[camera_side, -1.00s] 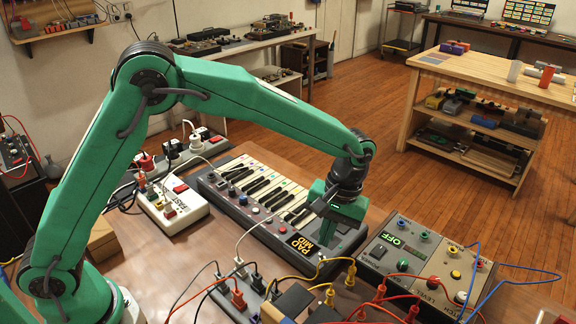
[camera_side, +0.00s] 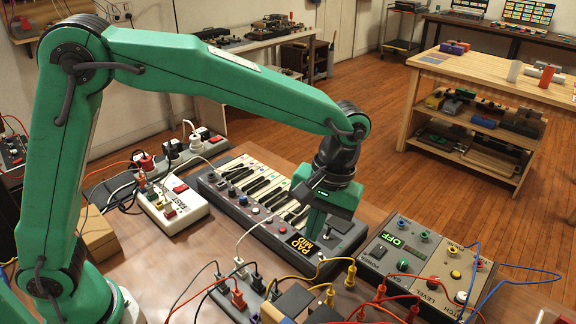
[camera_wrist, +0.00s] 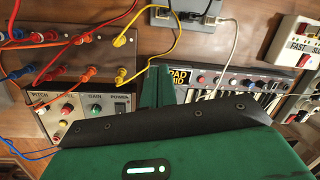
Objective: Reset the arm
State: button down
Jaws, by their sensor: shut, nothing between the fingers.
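My green arm reaches from the left over the bench in the side view. My gripper (camera_side: 313,230) points down above the right end of the small keyboard (camera_side: 262,198), beside its yellow "PAD MIDI" label. Its fingers are together with nothing between them. Whether the tips touch the keyboard cannot be told from the side view. In the wrist view, the closed green fingers (camera_wrist: 156,88) show beyond the dark edge of my gripper body, beside the keyboard's label.
A control box reading "OFF" (camera_side: 392,240) sits right of the keyboard. A white switch box (camera_side: 172,207) is on its left. Cables and plugs crowd the bench front. A wooden shelf table (camera_side: 480,130) stands back right.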

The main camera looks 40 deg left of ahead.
dwell(0.3)
jog(key=s+a+r+m+t+h, duration=0.1)
jog(key=s+a+r+t, duration=0.1)
jog(key=a+r, duration=0.3)
jog(key=s+a+r+m+t+h, duration=0.1)
jog(key=s+a+r, duration=0.15)
jog(key=a, duration=0.45)
jog(key=s+a+m+t, duration=0.2)
jog(key=s+a+t, duration=0.2)
jog(key=s+a, duration=0.5)
jog(key=shift+s+a+r+t+y, duration=0.3)
jog(key=shift+s+a+y, duration=0.1)
jog(key=shift+a, duration=0.25)
